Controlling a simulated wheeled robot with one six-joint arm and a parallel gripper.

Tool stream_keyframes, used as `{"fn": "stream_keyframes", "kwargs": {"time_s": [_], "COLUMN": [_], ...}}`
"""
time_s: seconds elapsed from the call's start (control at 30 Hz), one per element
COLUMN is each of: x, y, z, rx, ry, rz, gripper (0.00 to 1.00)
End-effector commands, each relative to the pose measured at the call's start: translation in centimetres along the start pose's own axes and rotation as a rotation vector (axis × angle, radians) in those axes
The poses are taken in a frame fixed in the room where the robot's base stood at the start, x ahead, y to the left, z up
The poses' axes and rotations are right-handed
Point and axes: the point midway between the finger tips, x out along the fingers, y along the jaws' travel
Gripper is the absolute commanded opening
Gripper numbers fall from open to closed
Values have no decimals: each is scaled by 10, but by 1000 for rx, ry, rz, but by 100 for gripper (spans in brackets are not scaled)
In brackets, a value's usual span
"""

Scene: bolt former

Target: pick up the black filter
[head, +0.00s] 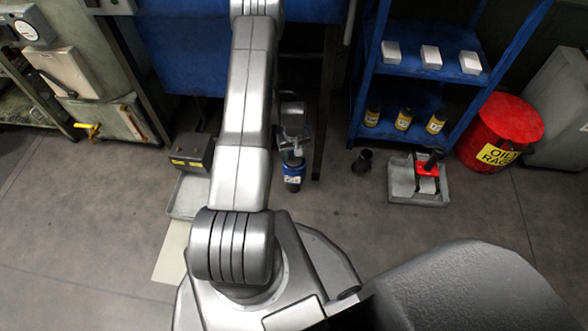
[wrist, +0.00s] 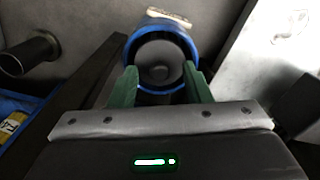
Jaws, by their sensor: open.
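A black cylinder (head: 362,160) with a flared rim, the one mostly black filter-like thing I see, stands on the floor right of my gripper in the head view. It also shows at the left of the wrist view (wrist: 32,53). A blue can (head: 293,172) with a pale label and a dark, hollow-looking top stands by my gripper (head: 292,156). In the wrist view my gripper (wrist: 160,76) is open, its green fingers on either side of the blue can (wrist: 160,88). I cannot tell whether they touch it. The black cylinder is apart from the fingers.
A grey tray (head: 405,197) with a red and black tool (head: 428,166) lies right of the black cylinder. Behind is a blue shelf (head: 400,68) with bottles and white boxes, with a red bin (head: 505,118) beside it. A dark box (head: 190,150) stands at left.

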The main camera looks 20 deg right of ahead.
Motion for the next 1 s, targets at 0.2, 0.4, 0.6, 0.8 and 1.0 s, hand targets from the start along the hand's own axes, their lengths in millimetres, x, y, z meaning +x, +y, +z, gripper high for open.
{"fn": "stream_keyframes", "kwargs": {"time_s": [0.2,0.4,0.6,0.8,1.0], "x": [6,6,6,5,-5], "y": [0,0,0,0,0], "z": [0,0,0,0,-1], "rx": [0,0,0,0,0], "ry": [2,1,1,1,2], "rz": [1,0,0,0,1], "gripper": [44,17,0,0,0]}}
